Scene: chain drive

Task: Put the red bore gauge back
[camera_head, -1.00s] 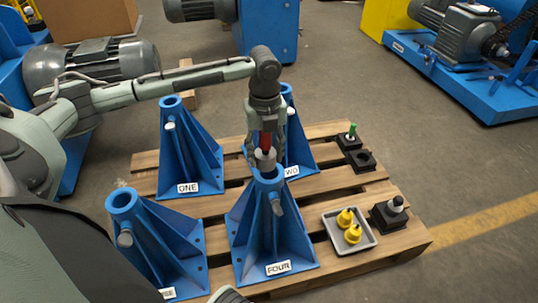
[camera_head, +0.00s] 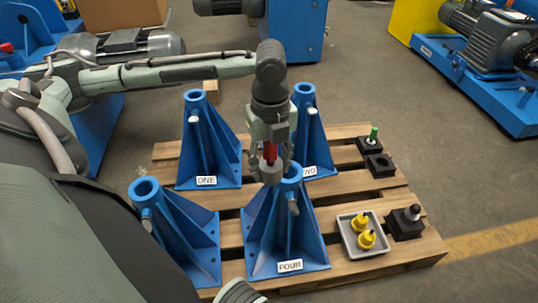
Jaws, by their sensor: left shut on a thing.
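My left gripper (camera_head: 270,150) points down and is shut on the red bore gauge (camera_head: 270,153), whose red body shows between the fingers. The gauge's grey lower end (camera_head: 271,173) hangs at the top of the blue stand FOUR (camera_head: 283,232). It overlaps the left side of that stand's rim in the picture; I cannot tell whether they touch. A black block with an open hole (camera_head: 380,165) sits on the pallet to the right, empty. Another black block (camera_head: 369,146) behind it holds a green gauge (camera_head: 374,134). My right gripper is out of view.
Blue stands ONE (camera_head: 208,150), TWO (camera_head: 311,135) and a third at front left (camera_head: 178,235) stand on the wooden pallet (camera_head: 340,205).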

